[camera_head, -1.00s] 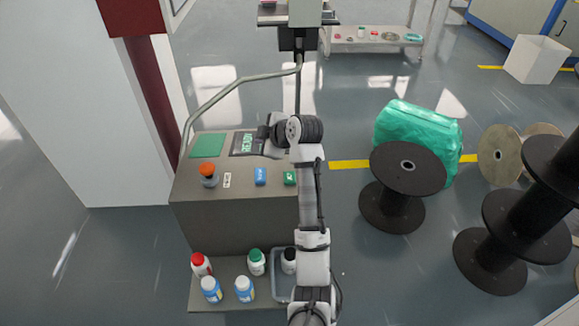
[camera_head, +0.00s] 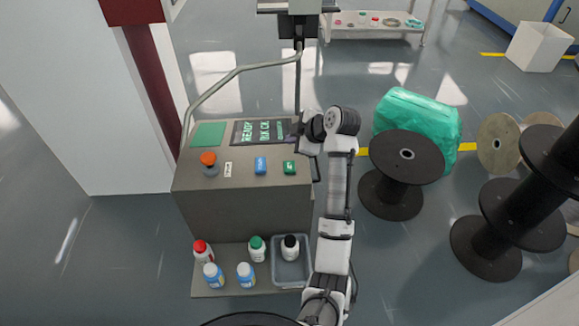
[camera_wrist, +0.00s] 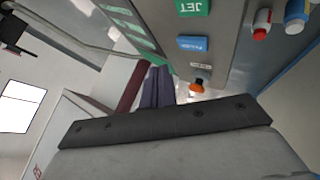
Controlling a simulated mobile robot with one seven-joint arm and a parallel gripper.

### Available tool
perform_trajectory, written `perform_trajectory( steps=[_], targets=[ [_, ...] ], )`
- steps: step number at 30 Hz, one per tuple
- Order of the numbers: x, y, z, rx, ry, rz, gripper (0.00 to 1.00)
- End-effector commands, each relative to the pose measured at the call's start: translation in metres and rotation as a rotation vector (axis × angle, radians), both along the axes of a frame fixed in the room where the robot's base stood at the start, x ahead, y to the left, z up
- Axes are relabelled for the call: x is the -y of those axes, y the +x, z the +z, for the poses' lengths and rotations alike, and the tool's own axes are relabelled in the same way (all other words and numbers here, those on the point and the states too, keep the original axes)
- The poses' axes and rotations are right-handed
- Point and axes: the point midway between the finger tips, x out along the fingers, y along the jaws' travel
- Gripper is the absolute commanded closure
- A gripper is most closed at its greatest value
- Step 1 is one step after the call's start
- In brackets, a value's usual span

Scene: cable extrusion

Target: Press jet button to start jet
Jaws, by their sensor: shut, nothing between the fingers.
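The green jet button (camera_head: 289,167) is at the right end of the front row on top of the grey console (camera_head: 240,212). It also shows at the top edge of the wrist view (camera_wrist: 192,7), marked JET. A blue button (camera_head: 260,165) is to its left, also in the wrist view (camera_wrist: 193,43). My gripper (camera_wrist: 158,70) shows two dark fingers side by side, shut and empty. In the head view my wrist is above the console's right edge, behind and right of the green button, apart from it. The fingertips are not clear there.
An orange knob (camera_head: 208,158) is at the row's left. A dark screen (camera_head: 262,131) with green text lies behind the buttons. A bent metal tube (camera_head: 235,73) runs over the console. Bottles and a grey tray (camera_head: 291,275) sit on the low shelf. Black spools (camera_head: 407,165) stand right.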

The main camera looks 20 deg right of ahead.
Motion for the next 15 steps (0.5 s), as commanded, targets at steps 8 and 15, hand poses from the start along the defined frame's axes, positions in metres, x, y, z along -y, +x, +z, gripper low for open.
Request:
perform_trajectory(
  steps=[8,15],
  targets=[
    [0.0,0.0,-0.041,-0.002,0.001,0.0,1.0],
    [0.0,0.0,-0.072,-0.001,0.001,0.0,1.0]
  ],
)
